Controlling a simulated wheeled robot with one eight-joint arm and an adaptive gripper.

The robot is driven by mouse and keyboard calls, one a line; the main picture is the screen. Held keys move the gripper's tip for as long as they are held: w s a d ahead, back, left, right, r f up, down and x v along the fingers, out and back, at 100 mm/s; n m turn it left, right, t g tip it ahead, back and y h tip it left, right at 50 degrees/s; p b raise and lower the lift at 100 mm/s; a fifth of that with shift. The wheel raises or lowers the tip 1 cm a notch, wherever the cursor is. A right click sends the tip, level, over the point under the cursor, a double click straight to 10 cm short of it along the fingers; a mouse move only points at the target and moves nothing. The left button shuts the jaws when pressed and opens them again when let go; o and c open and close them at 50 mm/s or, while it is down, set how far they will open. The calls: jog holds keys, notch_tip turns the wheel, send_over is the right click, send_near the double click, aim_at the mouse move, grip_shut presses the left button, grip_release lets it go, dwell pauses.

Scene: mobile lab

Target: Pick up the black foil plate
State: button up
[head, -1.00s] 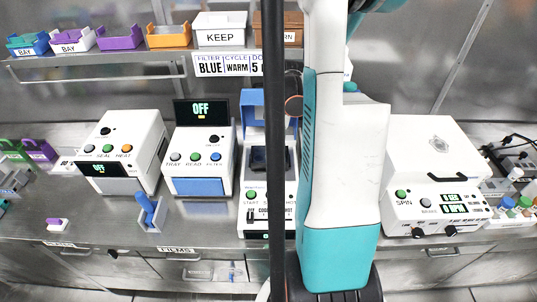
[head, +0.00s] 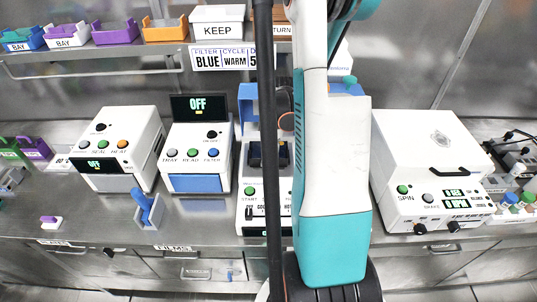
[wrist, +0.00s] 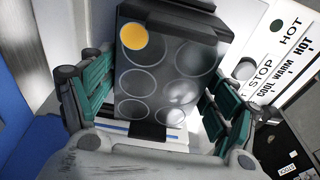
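The black plate (wrist: 165,80) is in the wrist view, with several round wells and a dark bar along its top edge. One well at the upper left is yellow; the others are dark. My gripper (wrist: 158,88) has teal-padded fingers on either side of the plate. The fingers look spread, with narrow gaps at the plate's sides; contact is hard to judge. The plate appears at the white machine with START and STOP controls (head: 265,205), under its raised blue lid (head: 247,103). In the head view my arm and a dark post hide my gripper and part of this machine.
The blue lid (wrist: 35,140) stands close on the left in the wrist view. The control panel (wrist: 285,60) is close on the right. A white SPIN machine (head: 430,165) stands right of my arm. Two white machines stand left. A shelf holds coloured trays and a KEEP box (head: 217,25).

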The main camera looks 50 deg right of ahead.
jog(key=c, duration=0.5)
jog(key=shift+r, duration=0.15)
